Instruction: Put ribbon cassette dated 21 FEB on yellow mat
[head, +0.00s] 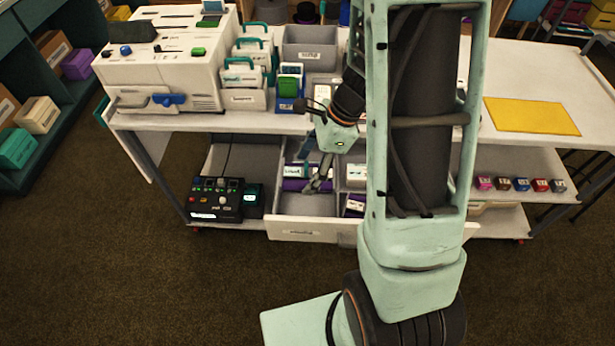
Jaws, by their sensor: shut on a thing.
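My gripper (318,186) reaches down into the open drawer (300,232) of the white bench. It is shut on what looks like a purple ribbon cassette (291,185), though the fingers and the small scale hide the exact grip. More cassettes with white labels lie in the drawer's compartments, to the left and right of my gripper. The dates on the labels are too small to read, so I cannot tell which one says 21 FEB. The yellow mat (532,116) lies flat and bare on the right end of the bench top.
A white machine (165,65) stands on the left of the bench top, beside card holders and a grey bin (310,48). A black control box (215,198) sits on the lower shelf at left. Several small coloured blocks (521,185) line the right shelf. My arm hides the middle.

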